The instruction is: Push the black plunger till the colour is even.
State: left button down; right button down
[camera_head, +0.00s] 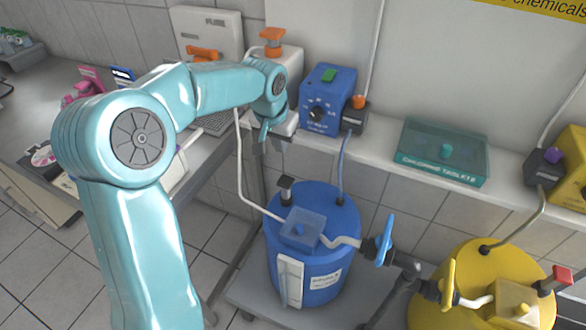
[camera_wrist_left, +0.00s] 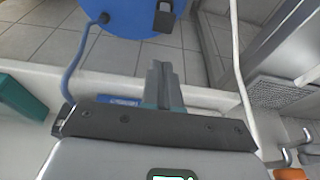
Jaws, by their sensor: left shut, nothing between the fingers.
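The black plunger (camera_head: 286,184) stands upright on top of the blue drum (camera_head: 318,265), near the back left of its lid. It also shows in the left wrist view (camera_wrist_left: 163,18), near the top edge against the blue lid. My left gripper (camera_head: 283,160) points down above the plunger, close to it but apart from it. In the left wrist view its fingers (camera_wrist_left: 161,68) are together with nothing between them. A translucent blue box (camera_head: 303,226) sits on the lid in front of the plunger. My right gripper is not in view.
A white hose (camera_head: 240,165) runs down left of the gripper. A blue control box (camera_head: 328,98) and a teal chlorine tablets box (camera_head: 443,152) stand on the ledge behind. A blue valve handle (camera_head: 385,240) and a yellow drum (camera_head: 480,275) are to the right.

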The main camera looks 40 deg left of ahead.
pick_arm(q)
send_near(287, 180)
jog(key=x, duration=0.5)
jog(key=shift+w+a+p, duration=0.1)
jog(key=shift+a+p, duration=0.05)
jog(key=shift+p, duration=0.25)
jog(key=shift+x, duration=0.75)
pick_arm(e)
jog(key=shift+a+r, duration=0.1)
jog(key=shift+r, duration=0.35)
